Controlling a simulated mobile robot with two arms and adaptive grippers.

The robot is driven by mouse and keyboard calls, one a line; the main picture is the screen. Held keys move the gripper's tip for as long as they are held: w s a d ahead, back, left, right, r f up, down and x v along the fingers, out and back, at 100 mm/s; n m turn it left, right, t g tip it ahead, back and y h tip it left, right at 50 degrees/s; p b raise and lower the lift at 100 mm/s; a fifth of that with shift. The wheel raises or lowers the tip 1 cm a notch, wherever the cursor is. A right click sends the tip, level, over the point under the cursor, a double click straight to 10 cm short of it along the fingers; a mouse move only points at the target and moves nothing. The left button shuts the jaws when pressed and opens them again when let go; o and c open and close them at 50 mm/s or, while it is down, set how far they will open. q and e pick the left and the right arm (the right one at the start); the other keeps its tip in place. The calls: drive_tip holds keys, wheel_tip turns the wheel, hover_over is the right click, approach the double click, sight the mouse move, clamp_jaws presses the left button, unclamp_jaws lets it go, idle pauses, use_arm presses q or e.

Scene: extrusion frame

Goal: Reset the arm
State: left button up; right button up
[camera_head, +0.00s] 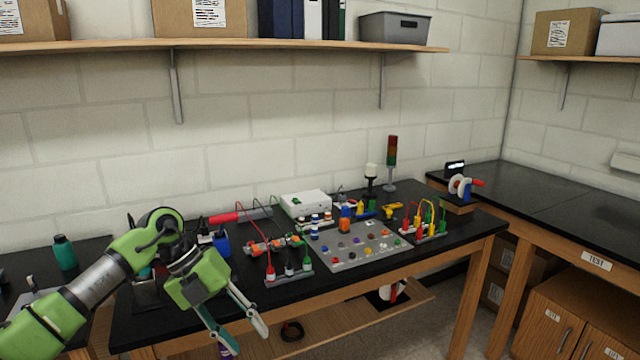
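My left arm (95,285) comes in from the lower left, green and grey. Its gripper (242,340) hangs over the front edge of the black-topped bench (440,262), pointing down and to the right. The two fingers are apart and I see nothing between them. My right arm and gripper do not show.
A grey panel (340,262) with several coloured buttons lies on the bench. Near it are terminal blocks with wires (290,270), a white box (305,203) and a signal tower (391,160). A second bench (570,215) stands at right. A shelf (240,45) runs above.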

use_arm(q)
drive_tip(key=w+d+f+n+t+h, duration=0.55)
drive_tip(key=d+f+n+h, duration=0.25)
drive_tip(key=d+f+h, duration=0.25)
drive_tip(key=s+a+f+n+t+y, duration=0.25)
drive_tip(key=a+f+n, duration=0.2)
drive_tip(key=f, duration=0.45)
drive_tip(key=s+a+f+n+t+y, duration=0.1)
drive_tip(key=a+f+n+t+y, duration=0.25)
drive_tip(key=f+n, duration=0.45)
drive_tip(key=s+a+f+n+t+y, duration=0.2)
drive_tip(key=a+f+n+y, duration=0.15)
drive_tip(key=f, duration=0.75)
drive_tip(key=s+a+f+n+g+y, duration=0.2)
drive_tip(key=s+a+f+g+y, duration=0.15)
drive_tip(key=s+f, duration=0.75)
drive_tip(key=s+a+f+n+g+y, duration=0.2)
drive_tip(key=s+a+f+n+y, duration=0.15)
drive_tip(key=s+f, duration=0.75)
drive_tip(key=s+f+n+g, duration=0.1)
drive_tip(key=s+f+g, duration=0.1)
drive_tip(key=s, duration=1.2)
drive_tip(key=s+f+n+g, duration=0.1)
drive_tip(key=s+g, duration=0.3)
drive_tip(key=s, duration=1)
drive_tip(key=shift+a+f, duration=0.4)
drive_tip(key=shift+f, duration=0.4)
